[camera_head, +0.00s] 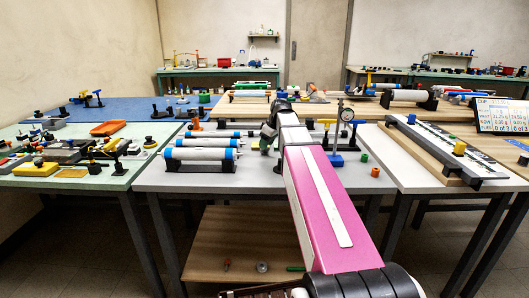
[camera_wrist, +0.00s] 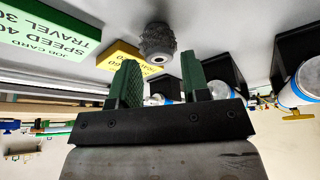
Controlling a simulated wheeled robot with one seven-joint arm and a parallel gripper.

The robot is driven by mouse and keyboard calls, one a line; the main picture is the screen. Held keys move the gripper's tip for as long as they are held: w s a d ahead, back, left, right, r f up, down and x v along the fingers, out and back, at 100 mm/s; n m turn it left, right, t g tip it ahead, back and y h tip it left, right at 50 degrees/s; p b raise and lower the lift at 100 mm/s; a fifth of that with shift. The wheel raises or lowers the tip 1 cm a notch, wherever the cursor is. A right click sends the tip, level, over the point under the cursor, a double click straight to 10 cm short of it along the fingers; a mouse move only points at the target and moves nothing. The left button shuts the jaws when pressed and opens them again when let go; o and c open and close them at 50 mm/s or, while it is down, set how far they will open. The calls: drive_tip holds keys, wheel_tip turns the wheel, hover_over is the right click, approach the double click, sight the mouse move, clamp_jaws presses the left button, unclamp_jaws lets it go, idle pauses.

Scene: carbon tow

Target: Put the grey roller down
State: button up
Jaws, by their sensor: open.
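The grey roller (camera_wrist: 156,43) is a short, dark grey, ridged cylinder with a hole in its end face. In the wrist view it is on the light grey table top, at upper middle. My gripper (camera_wrist: 159,62) has two green fingers that stand apart, with a gap between them. The roller shows just past the fingertips, in line with the gap, and neither finger is seen pressing on it. In the head view my pink arm reaches over the middle table, and I cannot make out the roller there.
White rollers with blue ends (camera_head: 202,154) lie in black holders left of my arm. A gauge stand (camera_head: 342,132) and small orange and green pieces are to the right. A green job card (camera_wrist: 60,32) and a yellow card (camera_wrist: 122,56) lie near the roller.

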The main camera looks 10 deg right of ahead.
drive_tip(key=shift+x, duration=1.55)
drive_tip(key=shift+d, duration=0.1)
drive_tip(key=c, duration=0.7)
drive_tip(key=shift+r, duration=0.15)
drive_tip(key=shift+c, duration=0.2)
drive_tip(key=shift+r, duration=0.5)
drive_tip(key=r, duration=0.3)
drive_tip(key=shift+s+a+r, duration=0.15)
drive_tip(key=shift+s+a, duration=0.05)
drive_tip(key=shift+a, duration=0.1)
drive_tip(key=s+a+r, duration=0.6)
drive_tip(key=a, duration=0.3)
drive_tip(key=s+d+r+m+h, duration=0.1)
drive_tip(key=d+r+m+h, duration=0.1)
drive_tip(key=d+m, duration=0.2)
drive_tip(key=s+d+r+m+t+h, duration=0.1)
drive_tip(key=s+d+r+m+h, duration=0.1)
drive_tip(key=d+m, duration=0.3)
drive_tip(key=m, duration=0.4)
drive_tip(key=shift+s+d+t+h, duration=0.3)
drive_tip(key=shift+h, duration=0.1)
